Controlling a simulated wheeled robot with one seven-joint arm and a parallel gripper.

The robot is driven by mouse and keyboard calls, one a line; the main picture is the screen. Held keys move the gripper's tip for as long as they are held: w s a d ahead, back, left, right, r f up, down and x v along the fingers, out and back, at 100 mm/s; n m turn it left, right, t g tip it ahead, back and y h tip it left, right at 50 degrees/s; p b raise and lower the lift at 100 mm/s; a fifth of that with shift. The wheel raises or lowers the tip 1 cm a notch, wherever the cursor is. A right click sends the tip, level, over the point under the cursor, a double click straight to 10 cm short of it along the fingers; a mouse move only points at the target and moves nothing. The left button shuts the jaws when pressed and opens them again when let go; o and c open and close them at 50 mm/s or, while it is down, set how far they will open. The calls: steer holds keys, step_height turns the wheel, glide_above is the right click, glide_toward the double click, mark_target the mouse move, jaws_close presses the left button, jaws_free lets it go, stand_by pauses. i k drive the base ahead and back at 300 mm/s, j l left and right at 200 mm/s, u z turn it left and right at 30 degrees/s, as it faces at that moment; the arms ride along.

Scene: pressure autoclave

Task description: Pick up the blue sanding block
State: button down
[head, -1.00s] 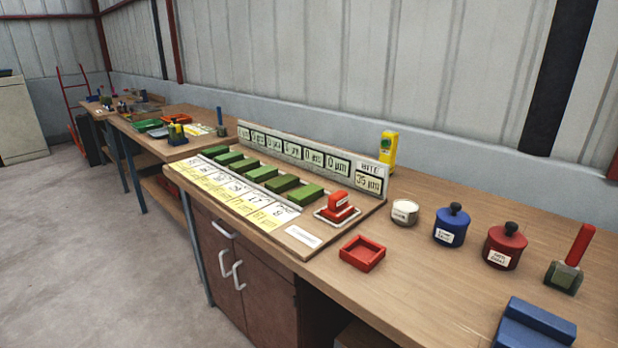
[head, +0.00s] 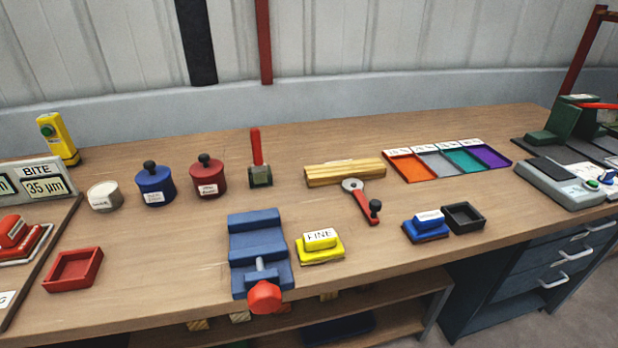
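The blue sanding block (head: 426,226) sits on the wooden bench near its front edge, right of centre in the head view. It has a blue body, a pale label on top and a brown base layer. A small black open tray (head: 463,217) stands close at its right side. A yellow block labelled FINE (head: 320,246) lies to its left. My gripper is not in view.
A blue vise (head: 258,249) with a red knob stands at the front edge. A red-handled tool (head: 361,201) and a wooden piece (head: 345,172) lie behind the blocks. Colored trays (head: 452,163) are at the back right. A red tray (head: 73,269) is at left.

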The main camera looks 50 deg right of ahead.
mark_target(427, 226)
steer(key=z, duration=1.1)
